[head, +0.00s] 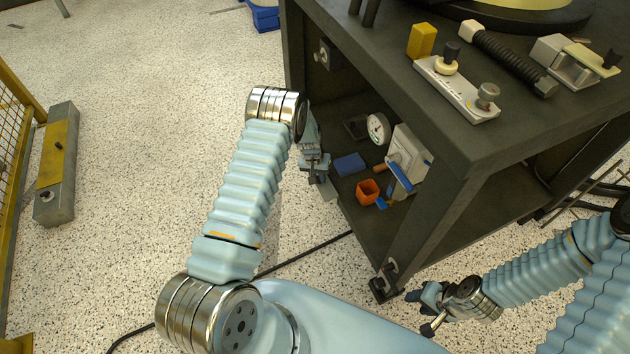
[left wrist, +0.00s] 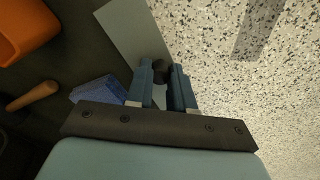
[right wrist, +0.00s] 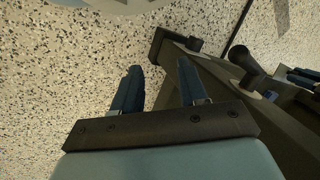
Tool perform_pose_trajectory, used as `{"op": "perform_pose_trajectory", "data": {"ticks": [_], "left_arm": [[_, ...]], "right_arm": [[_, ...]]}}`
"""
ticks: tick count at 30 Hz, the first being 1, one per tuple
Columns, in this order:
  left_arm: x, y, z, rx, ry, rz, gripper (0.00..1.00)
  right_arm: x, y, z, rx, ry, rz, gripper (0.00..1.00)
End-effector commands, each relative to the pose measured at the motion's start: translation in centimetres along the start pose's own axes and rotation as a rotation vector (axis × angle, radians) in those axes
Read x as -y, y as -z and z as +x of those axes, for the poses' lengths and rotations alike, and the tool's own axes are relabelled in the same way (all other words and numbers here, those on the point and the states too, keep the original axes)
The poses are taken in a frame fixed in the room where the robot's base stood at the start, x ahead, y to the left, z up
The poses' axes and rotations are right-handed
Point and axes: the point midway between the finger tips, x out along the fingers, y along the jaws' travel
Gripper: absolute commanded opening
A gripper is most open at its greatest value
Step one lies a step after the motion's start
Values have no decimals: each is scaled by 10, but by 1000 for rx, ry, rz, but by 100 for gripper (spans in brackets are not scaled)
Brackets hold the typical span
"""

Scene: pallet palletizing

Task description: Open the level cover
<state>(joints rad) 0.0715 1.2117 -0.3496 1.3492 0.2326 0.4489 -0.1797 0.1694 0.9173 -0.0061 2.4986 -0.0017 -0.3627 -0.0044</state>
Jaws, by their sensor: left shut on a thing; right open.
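My left gripper (head: 317,178) is at the left opening of the dark bench. In the left wrist view its fingers (left wrist: 163,82) are shut on a small dark knob (left wrist: 162,71). The knob sits at the edge of a flat grey plate (left wrist: 128,32), which looks like the level cover. In the head view the plate (head: 331,194) shows only as a small pale piece below the fingers. Whether it stands open or closed cannot be told. My right gripper (head: 428,302) is low at the right, near the bench's front leg. Its fingers (right wrist: 160,75) are apart and empty.
Inside the dark bench (head: 465,140) are a blue block (head: 349,164), an orange cup (head: 367,192), a round gauge (head: 378,128) and a white box (head: 408,150). A yellow-topped grey beam (head: 56,165) lies at left. The speckled floor between is mostly clear; a black cable crosses it.

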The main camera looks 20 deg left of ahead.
Motion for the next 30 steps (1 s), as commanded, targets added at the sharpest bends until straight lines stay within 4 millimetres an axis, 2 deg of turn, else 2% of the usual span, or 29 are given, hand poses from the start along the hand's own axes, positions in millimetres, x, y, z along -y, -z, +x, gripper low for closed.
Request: {"op": "perform_pose_trajectory", "data": {"ticks": [1, 6, 15, 30], "left_arm": [[-4, 3, 4, 19, 35, 9, 0], [-9, 6, 2, 102, 148, 6, 0], [-16, 11, -3, 208, 284, 1, 0], [-19, 11, -7, 258, 342, 0, 0]], "right_arm": [[-3, 0, 9, 1, 1, 0, 43], [-8, -2, 28, 6, 5, -2, 43], [-14, -4, 54, 15, 12, -4, 43], [-15, -5, 63, 19, 15, -5, 43]]}}
